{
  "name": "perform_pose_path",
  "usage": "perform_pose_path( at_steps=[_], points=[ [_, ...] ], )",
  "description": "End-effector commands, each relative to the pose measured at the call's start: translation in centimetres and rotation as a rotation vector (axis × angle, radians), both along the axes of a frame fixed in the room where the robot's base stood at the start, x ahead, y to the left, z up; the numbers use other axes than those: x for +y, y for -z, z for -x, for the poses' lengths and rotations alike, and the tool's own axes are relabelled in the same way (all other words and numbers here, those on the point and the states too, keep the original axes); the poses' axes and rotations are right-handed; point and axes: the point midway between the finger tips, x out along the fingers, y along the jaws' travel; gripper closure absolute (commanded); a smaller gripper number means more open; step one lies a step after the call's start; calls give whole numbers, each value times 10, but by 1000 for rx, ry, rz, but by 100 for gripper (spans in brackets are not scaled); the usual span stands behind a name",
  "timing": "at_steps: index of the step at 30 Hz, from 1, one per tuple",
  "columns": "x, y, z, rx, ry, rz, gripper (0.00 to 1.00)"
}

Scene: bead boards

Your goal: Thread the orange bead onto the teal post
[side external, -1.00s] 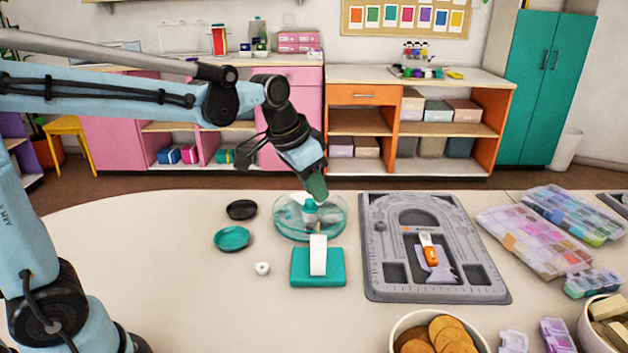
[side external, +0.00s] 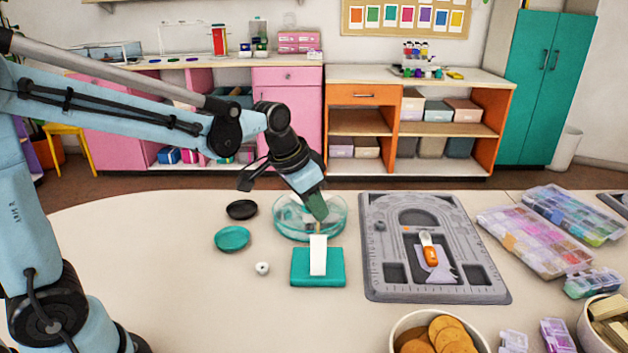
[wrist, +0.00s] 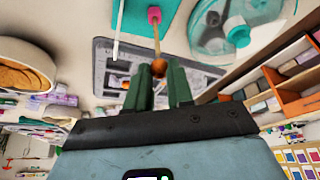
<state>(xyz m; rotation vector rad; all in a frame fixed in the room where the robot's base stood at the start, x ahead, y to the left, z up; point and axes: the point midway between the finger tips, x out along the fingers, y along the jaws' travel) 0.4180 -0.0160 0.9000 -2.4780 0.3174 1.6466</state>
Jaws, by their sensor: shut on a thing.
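My gripper (side external: 320,217) points down toward the front. In the wrist view its two green fingers are closed on the orange bead (wrist: 158,68) at their tips. In the side view the bead is hidden. A thin wooden post (wrist: 156,38) stands on the teal base (side external: 300,280); a pink piece (wrist: 154,15) sits around its foot. In the side view a white upright panel (side external: 318,255) on the base hides most of the post. In the wrist view the bead lies in line with the post's top end. I cannot tell whether the bead is around the tip or only above it.
A clear round dish (side external: 283,232) stands just behind the base. A grey bead board (side external: 380,285) lies to the right. Black (side external: 241,209) and teal (side external: 232,238) small dishes and a white bead (side external: 262,268) lie left. A bowl of discs (side external: 397,333) is in front.

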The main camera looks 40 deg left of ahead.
Motion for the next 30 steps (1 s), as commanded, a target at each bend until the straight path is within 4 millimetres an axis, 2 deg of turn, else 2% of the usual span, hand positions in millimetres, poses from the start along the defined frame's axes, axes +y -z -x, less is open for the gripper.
perform_pose_path(
  at_steps=[30],
  points=[
    [0, 12, 0, 0, 0, 0, 100]
  ],
)
